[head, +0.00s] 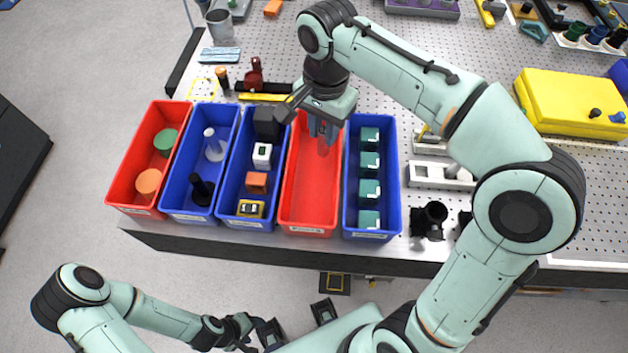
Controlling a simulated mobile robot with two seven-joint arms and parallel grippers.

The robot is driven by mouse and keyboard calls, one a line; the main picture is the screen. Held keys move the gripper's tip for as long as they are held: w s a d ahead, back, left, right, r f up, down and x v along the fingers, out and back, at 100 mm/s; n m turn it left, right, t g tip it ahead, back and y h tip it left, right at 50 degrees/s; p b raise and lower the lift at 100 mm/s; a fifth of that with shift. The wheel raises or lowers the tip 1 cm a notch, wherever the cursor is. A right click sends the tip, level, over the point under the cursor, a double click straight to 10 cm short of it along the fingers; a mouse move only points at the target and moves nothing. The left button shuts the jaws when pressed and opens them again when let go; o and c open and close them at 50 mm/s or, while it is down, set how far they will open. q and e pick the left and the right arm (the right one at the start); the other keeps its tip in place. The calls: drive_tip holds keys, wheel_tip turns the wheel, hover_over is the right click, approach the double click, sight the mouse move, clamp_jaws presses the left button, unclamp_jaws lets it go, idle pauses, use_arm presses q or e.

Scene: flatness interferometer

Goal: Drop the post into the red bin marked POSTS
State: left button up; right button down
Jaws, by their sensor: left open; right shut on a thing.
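The red bin (312,208) with a white label, reading roughly POSTS, stands fourth from the left in the row at the table's front edge. Its visible floor looks bare. My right gripper (324,132) points down over the far end of this bin. It is shut on the post, which is mostly hidden by the fingers and wrist, so its shape is unclear. I cannot tell how far above the bin floor it is. My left gripper (297,322) is open and empty, low in front of the table.
Blue bins stand on both sides: one (348,222) with several teal blocks, one (227,212) with small mixed blocks. Further left are a blue bin with two posts and a red bin (122,190) with two discs. A yellow case (570,95) lies at right.

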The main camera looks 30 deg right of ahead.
drive_tip(key=shift+f, duration=0.4)
use_arm(q)
drive_tip(key=shift+s+f, duration=0.2)
drive_tip(key=shift+f, duration=0.15)
use_arm(e)
drive_tip(key=c, duration=0.8)
unclamp_jaws()
use_arm(q)
drive_tip(key=w+r+p, duration=0.3)
drive_tip(key=r+p, duration=0.1)
drive_tip(key=r, duration=0.1)
drive_tip(key=shift+w, duration=0.35)
use_arm(e)
wheel_tip(320, 180, up, 14)
drive_tip(key=shift+f, duration=0.25)
use_arm(q)
drive_tip(key=shift+s+r, duration=0.1)
